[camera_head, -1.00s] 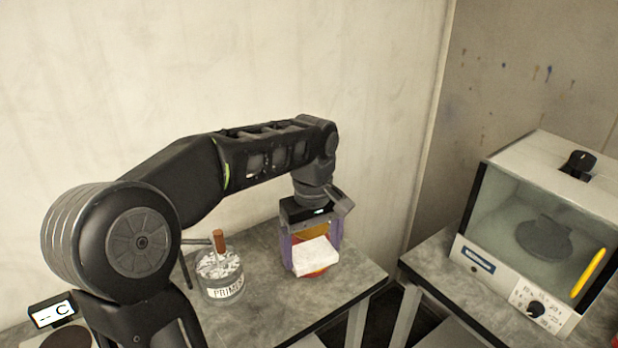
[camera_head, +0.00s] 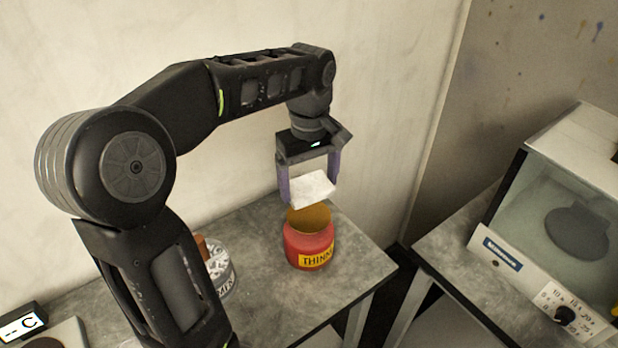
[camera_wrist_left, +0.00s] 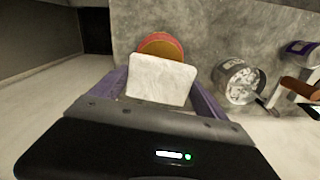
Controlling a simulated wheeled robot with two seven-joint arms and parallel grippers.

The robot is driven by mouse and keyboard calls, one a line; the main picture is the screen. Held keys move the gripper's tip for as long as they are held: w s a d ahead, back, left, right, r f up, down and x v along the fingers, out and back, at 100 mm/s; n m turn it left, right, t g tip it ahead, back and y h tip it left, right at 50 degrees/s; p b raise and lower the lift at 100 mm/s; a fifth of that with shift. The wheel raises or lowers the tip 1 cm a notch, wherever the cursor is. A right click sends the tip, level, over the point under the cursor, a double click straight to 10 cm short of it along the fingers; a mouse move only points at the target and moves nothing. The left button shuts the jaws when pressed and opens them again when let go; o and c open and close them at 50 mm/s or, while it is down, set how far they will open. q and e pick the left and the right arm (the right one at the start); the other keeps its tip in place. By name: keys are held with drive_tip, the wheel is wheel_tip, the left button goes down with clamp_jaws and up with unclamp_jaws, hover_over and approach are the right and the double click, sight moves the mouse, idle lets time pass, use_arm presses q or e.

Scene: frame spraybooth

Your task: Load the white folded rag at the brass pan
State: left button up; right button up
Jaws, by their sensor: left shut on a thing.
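The white folded rag (camera_head: 313,188) is held between the purple fingers of my left gripper (camera_head: 310,183), which is shut on it. It hangs in the air above the red thinner can (camera_head: 309,247) on the grey table, apart from it. In the left wrist view the rag (camera_wrist_left: 161,79) sits between the fingers and covers part of the can (camera_wrist_left: 162,46). The can has an orange inside and a yellow label. I cannot make out a brass pan in these frames. My right gripper is not in view.
A primer jar (camera_head: 219,268) with a brown handle stands left of the can, partly behind my arm. A small display (camera_head: 22,325) is at the lower left. A glass-fronted cabinet (camera_head: 565,215) stands on the right table (camera_head: 455,240), across a gap.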

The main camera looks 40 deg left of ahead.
sight(309, 215)
use_arm(q)
drive_tip(key=shift+f+b, duration=2.4)
drive_tip(key=shift+f, duration=0.6)
drive_tip(key=shift+f+b, duration=0.8)
drive_tip(key=shift+f, duration=0.3)
drive_tip(key=shift+r, duration=0.1)
wheel_tip(309, 215, up, 7)
drive_tip(key=p, duration=0.6)
idle(0.7)
